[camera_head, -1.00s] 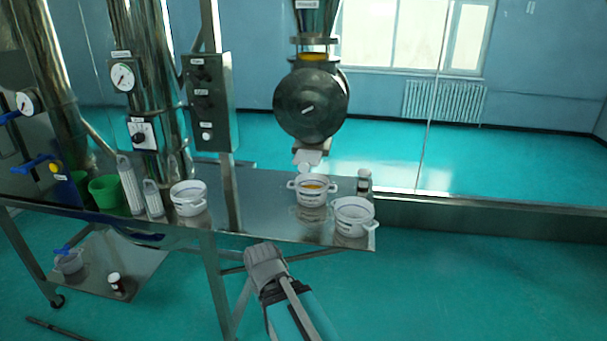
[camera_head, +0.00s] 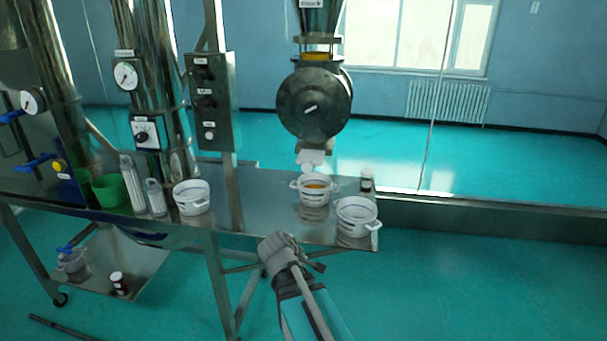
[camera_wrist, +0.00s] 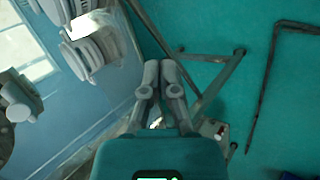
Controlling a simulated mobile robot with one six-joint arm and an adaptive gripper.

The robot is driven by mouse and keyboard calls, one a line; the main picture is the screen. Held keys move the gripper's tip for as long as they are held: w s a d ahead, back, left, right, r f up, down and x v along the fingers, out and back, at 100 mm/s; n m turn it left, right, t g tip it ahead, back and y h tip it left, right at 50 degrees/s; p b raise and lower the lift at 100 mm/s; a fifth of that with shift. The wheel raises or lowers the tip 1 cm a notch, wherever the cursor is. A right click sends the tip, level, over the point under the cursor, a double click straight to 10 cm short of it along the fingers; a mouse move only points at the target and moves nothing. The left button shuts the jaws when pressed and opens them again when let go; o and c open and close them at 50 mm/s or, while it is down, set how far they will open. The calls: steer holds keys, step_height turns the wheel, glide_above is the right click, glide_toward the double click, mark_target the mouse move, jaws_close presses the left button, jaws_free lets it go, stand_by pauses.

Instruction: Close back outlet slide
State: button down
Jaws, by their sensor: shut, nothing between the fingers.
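The round dark drum (camera_head: 314,103) hangs above the steel table in the head view. A short pale outlet spout (camera_head: 311,158) sticks out beneath it, over a white pot (camera_head: 314,190) with orange contents. I cannot tell which part is the back outlet slide or whether it is open. In the wrist view my gripper (camera_wrist: 160,72) has its two fingers together with nothing between them, over the floor beside the table.
On the steel table (camera_head: 270,215) stand another white pot (camera_head: 357,217), a left white pot (camera_head: 191,197), a small dark jar (camera_head: 366,180) and a green cup (camera_head: 110,190). A control box (camera_head: 210,102) is on a post. The floor at right is clear.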

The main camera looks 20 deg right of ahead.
steer(key=w+d+r+n+t+h, duration=0.1)
steer(key=w+r+n+t, duration=0.4)
steer(key=n, duration=0.6)
steer(key=w+d+r+n+t+h, duration=0.2)
steer(key=w+r+n+t, duration=0.3)
steer(key=r+n, duration=0.4)
steer(key=shift+w+d+r+n+t, duration=0.3)
steer(key=shift+w+d+n, duration=0.3)
steer(key=shift+w+n, duration=0.35)
